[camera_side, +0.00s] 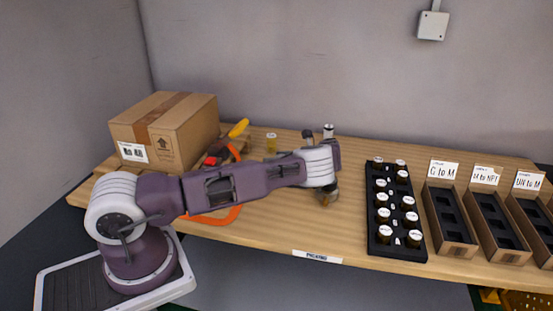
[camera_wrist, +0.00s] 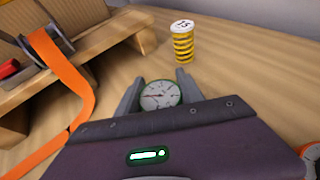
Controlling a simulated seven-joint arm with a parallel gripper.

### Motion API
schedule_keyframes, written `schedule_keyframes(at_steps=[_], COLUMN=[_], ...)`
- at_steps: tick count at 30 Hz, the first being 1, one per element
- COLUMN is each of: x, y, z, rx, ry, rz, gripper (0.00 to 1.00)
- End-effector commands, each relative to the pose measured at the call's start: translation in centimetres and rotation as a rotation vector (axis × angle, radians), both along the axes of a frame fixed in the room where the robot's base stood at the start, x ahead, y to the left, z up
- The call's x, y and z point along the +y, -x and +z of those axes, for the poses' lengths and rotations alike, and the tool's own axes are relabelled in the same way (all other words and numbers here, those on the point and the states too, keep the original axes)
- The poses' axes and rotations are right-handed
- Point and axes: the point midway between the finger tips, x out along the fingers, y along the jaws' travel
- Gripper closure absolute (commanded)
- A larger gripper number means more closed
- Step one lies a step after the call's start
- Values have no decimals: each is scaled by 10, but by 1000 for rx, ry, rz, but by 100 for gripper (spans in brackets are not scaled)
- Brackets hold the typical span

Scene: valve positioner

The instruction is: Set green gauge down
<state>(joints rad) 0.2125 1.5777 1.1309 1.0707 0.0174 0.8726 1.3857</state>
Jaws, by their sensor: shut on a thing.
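The green gauge (camera_wrist: 160,95) shows in the wrist view as a round white dial with a needle and a green rim. It sits between the two fingers of my gripper (camera_wrist: 158,92), which is shut on it. The gauge is mostly hidden there by my wrist. I cannot tell whether it touches the table.
A yellow ribbed cylinder (camera_wrist: 183,42) stands beyond my gripper. A black tray (camera_side: 392,214) with several white-capped parts is to the right, then labelled cardboard bins (camera_side: 450,222). An orange strap (camera_wrist: 70,75), a wooden stand (camera_wrist: 98,48) and a cardboard box (camera_side: 165,128) are left.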

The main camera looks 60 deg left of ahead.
Motion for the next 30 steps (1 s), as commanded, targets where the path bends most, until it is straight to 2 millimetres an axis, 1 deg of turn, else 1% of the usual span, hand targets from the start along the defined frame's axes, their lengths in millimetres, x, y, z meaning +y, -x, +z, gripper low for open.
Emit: schedule_keyframes(at_steps=[4, 8, 9, 11, 12, 19, 21, 23, 27, 30], x=[0, 0, 0, 0, 0, 0, 0, -9, -37, -54], y=[0, 0, 0, 0, 0, 0, 0, -3, -9, -11], z=[1, -2, -1, -1, -1, -1, 2, 5, 17, 24], rx=[-2, -2, -3, -3, -3, -2, -3, -3, -4, -3], ry=[0, 0, 1, 1, 1, 1, -1, 1, 2, 1], rz=[1, 1, 2, 2, 2, 2, 1, -1, -3, -1], gripper=[100, 100, 48, 36, 34, 34, 34, 34, 34, 34])
